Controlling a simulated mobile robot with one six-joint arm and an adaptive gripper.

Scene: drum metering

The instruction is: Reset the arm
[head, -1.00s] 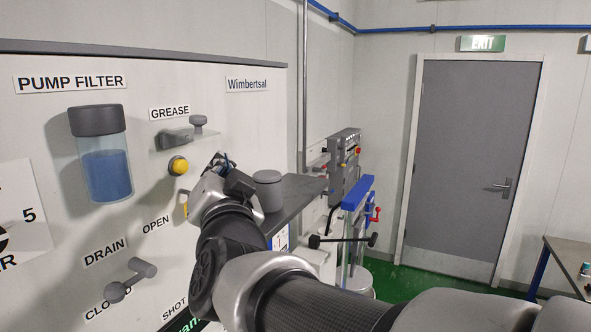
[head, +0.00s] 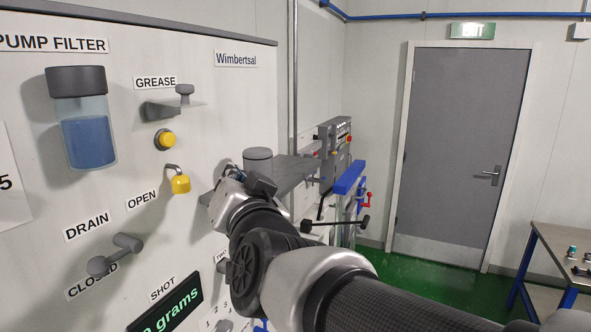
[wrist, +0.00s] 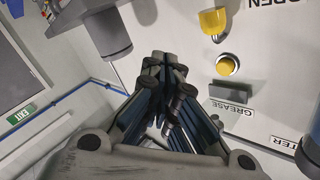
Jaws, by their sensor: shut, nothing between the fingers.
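The panel carries a filter with blue fluid (head: 83,120), a grease lever (head: 172,107), a drain handle (head: 115,254) and a green-lettered display (head: 168,312). A grey canister (head: 258,160) stands by the shelf. Green floor (head: 420,270) lies clear before the grey door (head: 450,150).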

